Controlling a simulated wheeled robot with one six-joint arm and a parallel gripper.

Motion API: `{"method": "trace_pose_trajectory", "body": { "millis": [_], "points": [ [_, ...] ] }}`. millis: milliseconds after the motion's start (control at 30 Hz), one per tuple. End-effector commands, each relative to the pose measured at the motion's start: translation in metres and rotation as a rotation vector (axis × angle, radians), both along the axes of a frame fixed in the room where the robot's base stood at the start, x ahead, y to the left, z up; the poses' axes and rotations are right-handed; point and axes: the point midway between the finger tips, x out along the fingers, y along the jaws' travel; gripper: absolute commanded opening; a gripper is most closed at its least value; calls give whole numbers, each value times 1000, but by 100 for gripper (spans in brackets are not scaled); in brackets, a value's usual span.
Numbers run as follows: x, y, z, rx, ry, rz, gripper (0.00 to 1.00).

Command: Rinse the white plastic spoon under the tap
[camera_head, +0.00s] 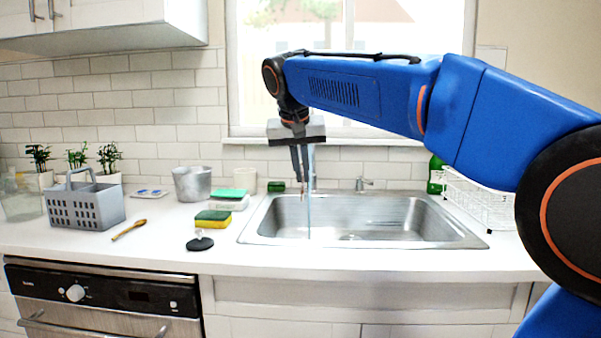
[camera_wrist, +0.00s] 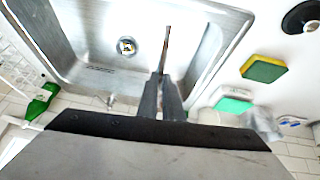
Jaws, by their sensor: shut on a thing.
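My gripper (camera_head: 301,178) points down over the left part of the steel sink (camera_head: 264,222). In the wrist view my gripper (camera_wrist: 168,86) is shut on a thin, narrow thing (camera_wrist: 167,48), seen nearly edge-on over the basin. It looks greyish-brown, and I cannot tell whether it is the white plastic spoon. No clearly white spoon shows in either view. A thin bluish water stream (camera_head: 309,210) falls into the basin close beside my fingertips; I cannot tell whether it touches the held thing. The tap's spout is mostly hidden behind my gripper. A small metal handle (camera_head: 362,184) stands behind the sink.
A wooden spoon (camera_head: 129,230) lies on the counter near a grey caddy (camera_head: 88,208). Sponges (camera_head: 212,218), a black round stopper (camera_head: 200,243) and a metal pot (camera_head: 192,184) stand left of the sink. A white wire rack (camera_head: 482,203) and green bottle (camera_head: 436,175) stand right.

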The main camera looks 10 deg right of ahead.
Motion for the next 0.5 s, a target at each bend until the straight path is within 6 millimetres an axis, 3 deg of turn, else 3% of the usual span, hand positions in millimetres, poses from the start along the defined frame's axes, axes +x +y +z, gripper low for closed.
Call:
{"method": "trace_pose_trajectory", "body": {
  "millis": [500],
  "points": [
    [37, -18, -9, 1, 1, -2, 0]
  ]
}}
